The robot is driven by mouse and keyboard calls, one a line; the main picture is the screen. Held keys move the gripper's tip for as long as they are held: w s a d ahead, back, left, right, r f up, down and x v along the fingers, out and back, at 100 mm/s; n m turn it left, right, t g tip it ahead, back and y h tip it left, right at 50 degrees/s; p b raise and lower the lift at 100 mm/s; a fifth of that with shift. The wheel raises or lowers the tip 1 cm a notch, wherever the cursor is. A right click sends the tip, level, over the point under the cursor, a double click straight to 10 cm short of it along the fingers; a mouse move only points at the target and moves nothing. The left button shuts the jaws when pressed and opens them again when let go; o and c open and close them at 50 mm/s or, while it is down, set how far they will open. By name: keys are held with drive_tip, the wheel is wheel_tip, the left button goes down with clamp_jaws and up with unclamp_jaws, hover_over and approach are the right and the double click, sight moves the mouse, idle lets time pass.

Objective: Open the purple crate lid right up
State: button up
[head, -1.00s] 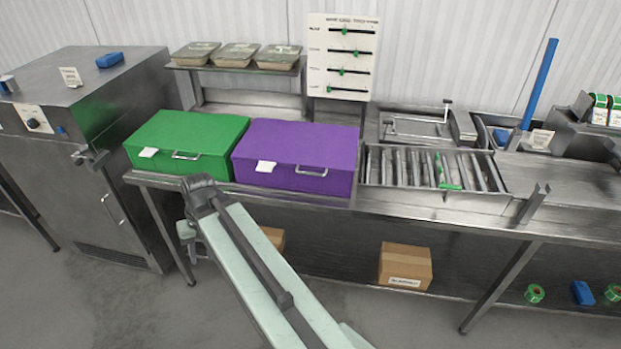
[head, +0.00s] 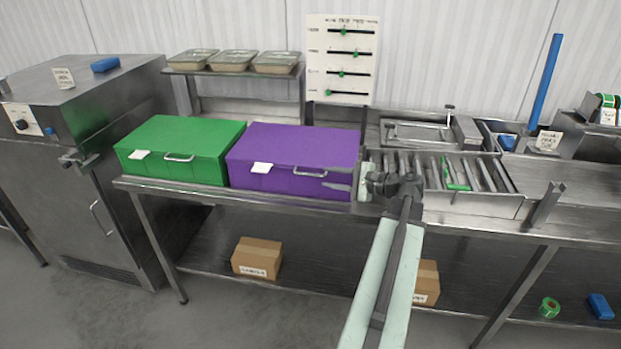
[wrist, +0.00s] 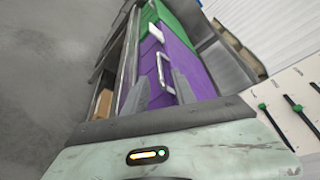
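The purple crate (head: 290,150) sits on the steel bench with its lid (head: 305,140) flat and closed. A silver handle (head: 310,173) and a white label (head: 262,168) are on its front. My gripper (head: 327,178) is at the right part of the crate's front, with its fingers pointing left toward the handle. In the wrist view my gripper (wrist: 157,90) has its two fingers apart. The handle (wrist: 163,72) shows ahead between them, and nothing is held. Whether a finger touches the crate, I cannot tell.
A green crate (head: 180,140) stands close on the left of the purple one. A shelf with several trays (head: 233,60) and a slider board (head: 342,60) are behind. A roller section (head: 440,172) lies to the right. Cardboard boxes (head: 257,257) are on the lower shelf.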

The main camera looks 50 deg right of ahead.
sight(316, 176)
drive_tip(key=b+x, duration=0.1)
drive_tip(key=x, duration=0.6)
drive_tip(key=shift+w+f, duration=0.15)
drive_tip(key=shift+c, duration=0.2)
clamp_jaws()
idle(0.9)
